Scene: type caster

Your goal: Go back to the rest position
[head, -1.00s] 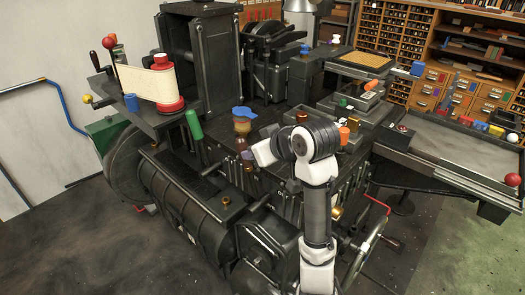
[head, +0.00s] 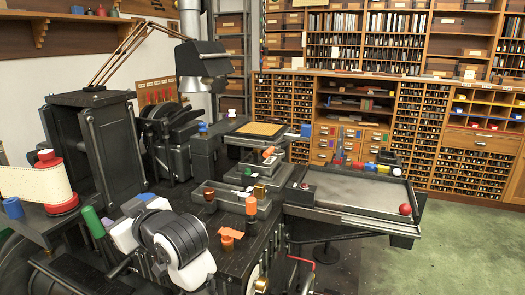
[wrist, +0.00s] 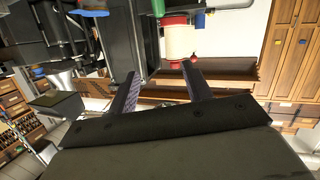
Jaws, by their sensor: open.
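My gripper (wrist: 160,86) shows in the wrist view with its two dark fingers spread apart and nothing between them. In the head view, my white and dark grey arm is at the lower left, in front of the black machine, and the gripper itself cannot be made out there. A red spool with a cream paper strip (head: 35,183) stands on the machine's left side. The red spool (wrist: 176,20) also shows in the wrist view, beyond the fingers and seemingly upside down.
The black machine (head: 105,150) fills the left and middle. A grey tray table (head: 355,190) with a red ball (head: 405,209) stands to the right. A green cylinder (head: 92,222) and an orange part (head: 230,237) are near my arm. Green floor (head: 460,250) is clear at the right.

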